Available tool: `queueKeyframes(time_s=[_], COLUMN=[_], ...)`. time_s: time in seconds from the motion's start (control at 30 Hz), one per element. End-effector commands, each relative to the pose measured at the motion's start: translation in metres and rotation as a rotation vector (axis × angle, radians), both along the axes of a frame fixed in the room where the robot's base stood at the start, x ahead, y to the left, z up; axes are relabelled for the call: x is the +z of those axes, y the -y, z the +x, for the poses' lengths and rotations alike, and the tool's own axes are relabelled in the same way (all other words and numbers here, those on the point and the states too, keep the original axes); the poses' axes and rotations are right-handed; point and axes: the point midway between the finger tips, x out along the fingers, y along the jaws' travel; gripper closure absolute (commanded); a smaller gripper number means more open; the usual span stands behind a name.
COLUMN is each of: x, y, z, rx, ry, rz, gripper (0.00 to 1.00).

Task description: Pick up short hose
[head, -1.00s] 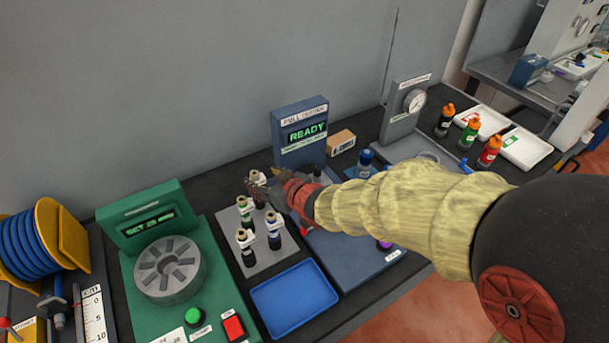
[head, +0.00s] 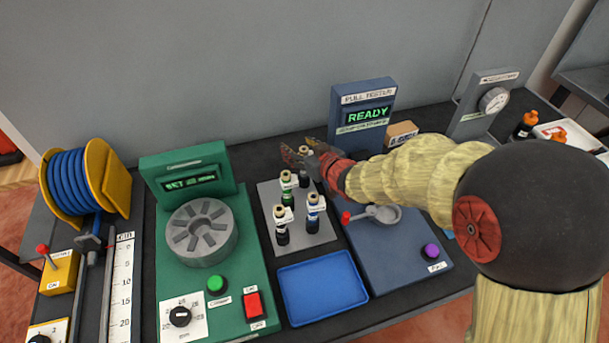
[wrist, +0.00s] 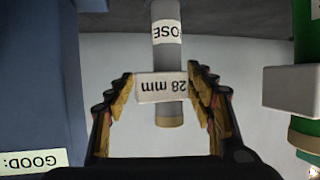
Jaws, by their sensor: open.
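An upright grey piece with a tan end (wrist: 169,55) stands between my fingers in the wrist view. It has a band reading "OSE" and a white tag reading "28 mm", both upside down. In the head view it appears at the back of the grey plate (head: 302,236), partly behind my fingers. My gripper (wrist: 161,76), also in the head view (head: 302,157), is open, with a finger on either side of the tag. Contact cannot be told. Other tagged pieces stand on the plate: a green-banded one (head: 287,187), a blue-banded one (head: 312,212) and a dark one (head: 281,226).
A green machine (head: 255,290) with a round slotted head is left of the plate. An empty blue tray (head: 322,290) lies in front. The blue pull tester (head: 361,95) reads "READY" at the right. A blue hose reel (head: 70,180) stands far left.

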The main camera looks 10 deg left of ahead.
Motion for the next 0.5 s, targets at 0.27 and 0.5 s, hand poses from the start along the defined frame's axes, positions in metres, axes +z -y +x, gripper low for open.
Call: queueKeyframes(time_s=[0.27,0.5], x=[0.0001,-0.0001], y=[-0.0016,-0.0014], z=[0.0021,0.0019], rx=[0.0,-0.001], ry=[0.0,0.0], rz=[0.0,0.0], gripper=[0.46,0.6])
